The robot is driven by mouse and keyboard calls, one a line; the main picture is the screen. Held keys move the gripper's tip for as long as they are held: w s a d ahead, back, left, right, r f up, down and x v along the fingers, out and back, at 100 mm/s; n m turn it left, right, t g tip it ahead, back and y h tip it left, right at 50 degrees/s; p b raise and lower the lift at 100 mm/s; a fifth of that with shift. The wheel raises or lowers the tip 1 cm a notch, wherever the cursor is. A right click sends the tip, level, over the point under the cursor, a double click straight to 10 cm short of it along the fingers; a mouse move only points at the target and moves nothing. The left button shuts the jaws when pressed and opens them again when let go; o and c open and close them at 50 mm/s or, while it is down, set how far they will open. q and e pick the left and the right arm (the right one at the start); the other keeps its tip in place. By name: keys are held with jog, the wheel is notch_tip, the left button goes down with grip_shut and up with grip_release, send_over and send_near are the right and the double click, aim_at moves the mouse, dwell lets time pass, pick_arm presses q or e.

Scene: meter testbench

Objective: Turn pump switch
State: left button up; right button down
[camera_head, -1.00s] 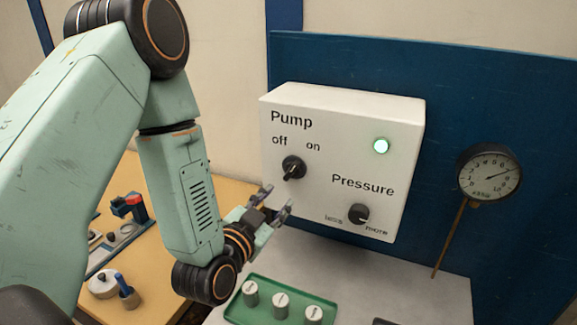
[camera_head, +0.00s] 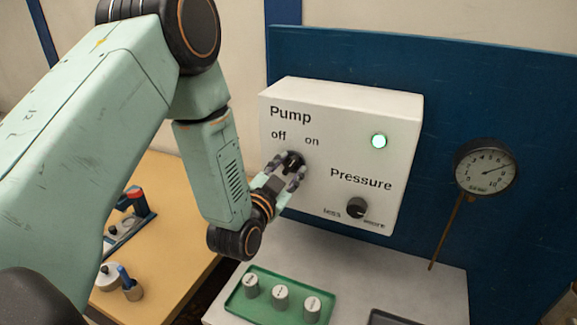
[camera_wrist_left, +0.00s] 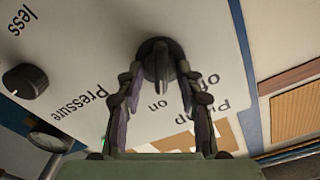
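The pump switch (camera_head: 292,158) is a round black knob under the "off" and "on" labels on the white control box (camera_head: 395,150). My left gripper (camera_head: 288,174) is in front of it and hides part of it. In the left wrist view, the knob (camera_wrist_left: 158,62) lies between the two fingertips (camera_wrist_left: 160,75). The fingers are apart, one on each side of its raised ridge, with gaps visible; contact with the knob's rim cannot be told. The green lamp (camera_head: 379,141) on the box is lit. My right gripper is not in view.
The pressure knob (camera_head: 356,208) is lower right on the box. A gauge (camera_head: 486,168) hangs on the blue panel (camera_head: 470,110). A green tray (camera_head: 240,304) holds several grey cylinders on the bench below. A wooden table (camera_head: 180,215) with tools is at left.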

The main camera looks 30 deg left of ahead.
pick_arm(q)
jog(key=shift+w, duration=0.1)
jog(key=shift+a, duration=0.15)
jog(key=shift+c, duration=1.3)
grip_shut()
